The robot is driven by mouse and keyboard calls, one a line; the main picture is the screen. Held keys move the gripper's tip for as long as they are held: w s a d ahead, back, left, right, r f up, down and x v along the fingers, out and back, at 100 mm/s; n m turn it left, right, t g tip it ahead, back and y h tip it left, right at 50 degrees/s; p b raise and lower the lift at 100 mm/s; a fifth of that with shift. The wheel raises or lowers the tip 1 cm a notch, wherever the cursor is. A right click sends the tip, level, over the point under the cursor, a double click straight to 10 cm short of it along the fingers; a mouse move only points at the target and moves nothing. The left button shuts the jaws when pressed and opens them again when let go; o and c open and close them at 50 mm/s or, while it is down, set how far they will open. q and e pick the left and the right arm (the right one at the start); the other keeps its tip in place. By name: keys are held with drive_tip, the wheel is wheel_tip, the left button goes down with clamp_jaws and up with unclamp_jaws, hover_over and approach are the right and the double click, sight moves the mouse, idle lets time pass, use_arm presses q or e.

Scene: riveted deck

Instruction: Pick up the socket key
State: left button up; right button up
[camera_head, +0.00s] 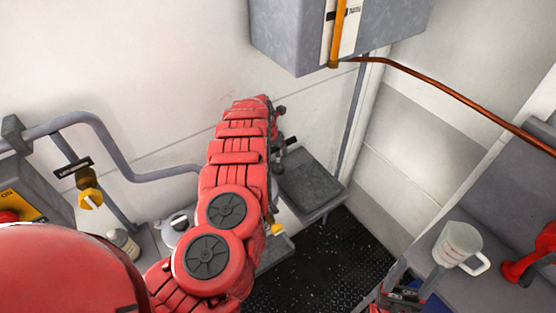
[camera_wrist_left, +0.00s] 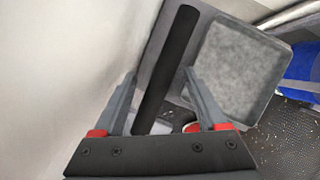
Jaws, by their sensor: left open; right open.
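A long black bar (camera_wrist_left: 170,65) with a rounded end runs between the open fingers of my left gripper (camera_wrist_left: 160,74) in the left wrist view; it looks like the socket key, but I cannot be sure. The fingers stand on either side of it, and I cannot tell whether they touch it. In the head view a short black end (camera_head: 291,142) shows beside my left gripper (camera_head: 279,150), which is largely hidden by my red left arm. My right gripper (camera_head: 405,293) is partly in view at the bottom right, open.
A grey square tray or seat (camera_head: 313,183) is right of the left gripper, also in the wrist view (camera_wrist_left: 235,70). A grey box (camera_head: 300,35) hangs above. A pipe (camera_head: 150,177) runs along the left wall. A white mug (camera_head: 457,245) stands on the right bench.

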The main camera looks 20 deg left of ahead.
sight(278, 154)
use_arm(q)
drive_tip(key=b+x, duration=0.5)
drive_tip(key=shift+s+a, duration=0.1)
drive_tip(key=shift+s, duration=0.1)
drive_tip(key=shift+w+f+b, duration=0.25)
drive_tip(key=shift+b, duration=0.35)
drive_tip(key=shift+r, duration=0.15)
drive_tip(key=shift+c, duration=0.9)
clamp_jaws()
